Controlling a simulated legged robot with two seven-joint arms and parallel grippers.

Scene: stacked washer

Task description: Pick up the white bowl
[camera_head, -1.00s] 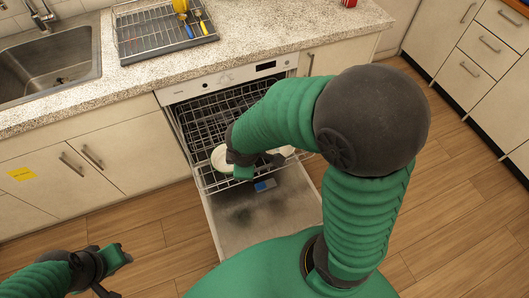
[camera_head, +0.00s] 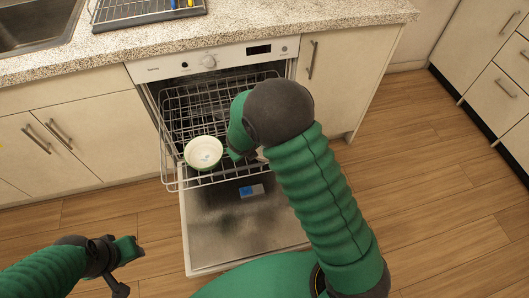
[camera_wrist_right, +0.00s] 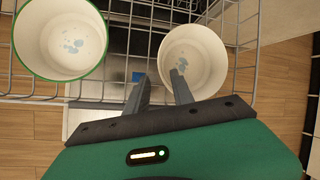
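A white bowl (camera_wrist_right: 195,58) sits in the dishwasher rack at the right of the right wrist view, with blue spots inside. My right gripper (camera_wrist_right: 160,76) is open, its fingers apart at this bowl's near left rim. One finger overlaps the bowl's inside and the other is just outside its wall; I cannot tell if they touch it. In the head view my right arm mostly hides this bowl. A second white bowl with a green rim (camera_wrist_right: 60,40) is to its left; it also shows in the head view (camera_head: 203,150). My left gripper (camera_head: 131,249) is low at the left, away from the bowls.
The wire rack (camera_head: 172,180) is pulled out over the open dishwasher door (camera_head: 240,225). A blue and white label (camera_head: 251,190) is on the door. The counter (camera_head: 250,32) overhangs behind, with a dish rack (camera_head: 145,14). Wooden floor is clear on both sides.

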